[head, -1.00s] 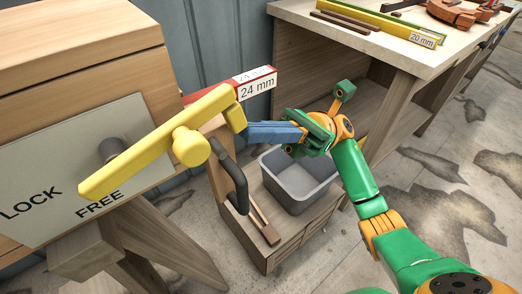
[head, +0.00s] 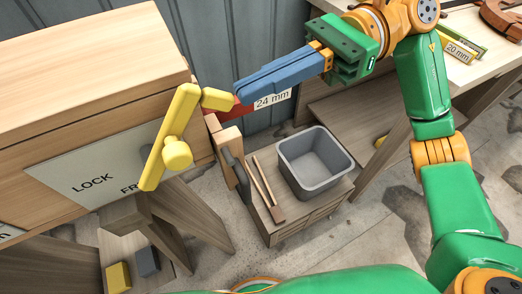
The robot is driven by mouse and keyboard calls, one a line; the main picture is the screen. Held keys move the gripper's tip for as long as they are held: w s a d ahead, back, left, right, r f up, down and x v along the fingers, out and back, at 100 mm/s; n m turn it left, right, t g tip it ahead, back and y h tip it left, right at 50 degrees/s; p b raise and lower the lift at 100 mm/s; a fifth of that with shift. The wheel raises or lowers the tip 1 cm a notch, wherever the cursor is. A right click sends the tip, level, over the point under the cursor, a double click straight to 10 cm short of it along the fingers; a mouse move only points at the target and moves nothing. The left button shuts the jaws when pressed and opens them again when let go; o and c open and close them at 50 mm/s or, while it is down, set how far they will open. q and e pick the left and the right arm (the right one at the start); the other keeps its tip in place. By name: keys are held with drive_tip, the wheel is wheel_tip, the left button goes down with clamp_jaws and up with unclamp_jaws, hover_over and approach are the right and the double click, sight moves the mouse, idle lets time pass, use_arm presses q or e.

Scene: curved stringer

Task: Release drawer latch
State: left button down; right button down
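The yellow latch lever (head: 166,130) stands steeply in front of the drawer cabinet's pale plate (head: 66,178), with a round yellow knob on it. A short yellow arm points right from its top end. The lever's lower end covers part of the word FREE; LOCK shows to its left. My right gripper (head: 238,94) comes in from the upper right. Its two blue fingers lie together with nothing seen between them, and their tips are at the end of the short arm. I cannot tell whether they touch it. My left gripper is not in view.
A grey bin (head: 315,162) and wooden sticks (head: 266,190) sit on a low cabinet right of the drawer cabinet (head: 90,60). A dark curved handle (head: 236,172) stands beside them. A red 24 mm block (head: 272,99) is behind the fingers. A workbench (head: 475,45) is at upper right.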

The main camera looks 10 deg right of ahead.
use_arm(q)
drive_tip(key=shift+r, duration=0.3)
use_arm(e)
drive_tip(key=shift+s+a+r, duration=0.1)
drive_tip(key=shift+a+r, duration=0.1)
drive_tip(key=shift+r, duration=0.1)
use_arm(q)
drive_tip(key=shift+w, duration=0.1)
